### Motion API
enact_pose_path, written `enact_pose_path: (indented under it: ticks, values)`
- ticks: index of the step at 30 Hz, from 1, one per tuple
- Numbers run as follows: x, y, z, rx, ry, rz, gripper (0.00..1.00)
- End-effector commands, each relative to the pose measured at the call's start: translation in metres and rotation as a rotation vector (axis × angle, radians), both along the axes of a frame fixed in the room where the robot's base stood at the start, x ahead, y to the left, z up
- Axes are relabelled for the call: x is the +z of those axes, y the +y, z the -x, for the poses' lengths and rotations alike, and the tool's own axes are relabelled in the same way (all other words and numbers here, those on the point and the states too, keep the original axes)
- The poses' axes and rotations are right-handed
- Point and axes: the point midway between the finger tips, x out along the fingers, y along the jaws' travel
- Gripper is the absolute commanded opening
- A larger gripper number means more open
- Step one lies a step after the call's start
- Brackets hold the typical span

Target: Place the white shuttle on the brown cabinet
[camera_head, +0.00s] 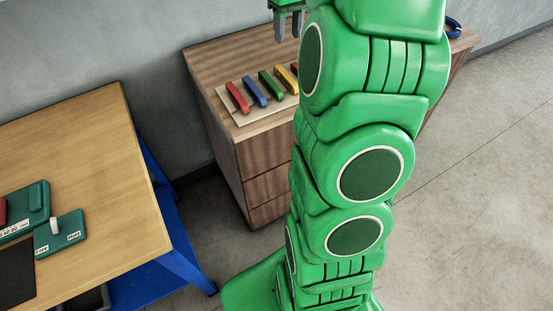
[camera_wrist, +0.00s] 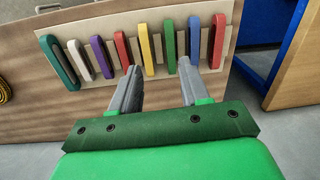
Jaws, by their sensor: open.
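The white shuttle (camera_wrist: 80,59) lies on a pale board (camera_wrist: 60,30) on top of the brown cabinet, between a teal shuttle (camera_wrist: 60,62) and a purple one (camera_wrist: 102,59) in the wrist view. In the head view my arm hides that part of the board. The brown cabinet (camera_head: 215,58) shows in the head view with its drawers facing front. My gripper (camera_wrist: 157,65) is open and empty. Its fingertips appear in front of the red, yellow, green and blue shuttles, to the right of the white one. In the head view my gripper (camera_head: 290,27) is above the cabinet's back part.
A wooden table (camera_head: 100,140) with blue legs stands at the left, with green holders (camera_head: 58,233) on it. A blue ring (camera_head: 453,27) lies at the cabinet's far right. A yellow coil (camera_wrist: 5,90) shows at the wrist view's left edge. Floor is clear at the right.

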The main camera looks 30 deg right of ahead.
Motion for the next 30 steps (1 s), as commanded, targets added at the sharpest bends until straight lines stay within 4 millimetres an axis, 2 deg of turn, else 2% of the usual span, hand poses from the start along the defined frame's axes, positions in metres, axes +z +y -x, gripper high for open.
enact_pose_path:
  ticks: [3, 15, 24, 30]
  values:
    - [0.008, 0.034, 0.021, 0.011, 0.008, -0.002, 0.46]
    - [0.016, 0.124, 0.103, 0.02, 0.041, 0.002, 0.46]
    - [0.009, 0.173, 0.178, 0.01, 0.073, 0.015, 0.46]
    - [-0.001, 0.197, 0.231, -0.006, 0.091, 0.026, 0.46]
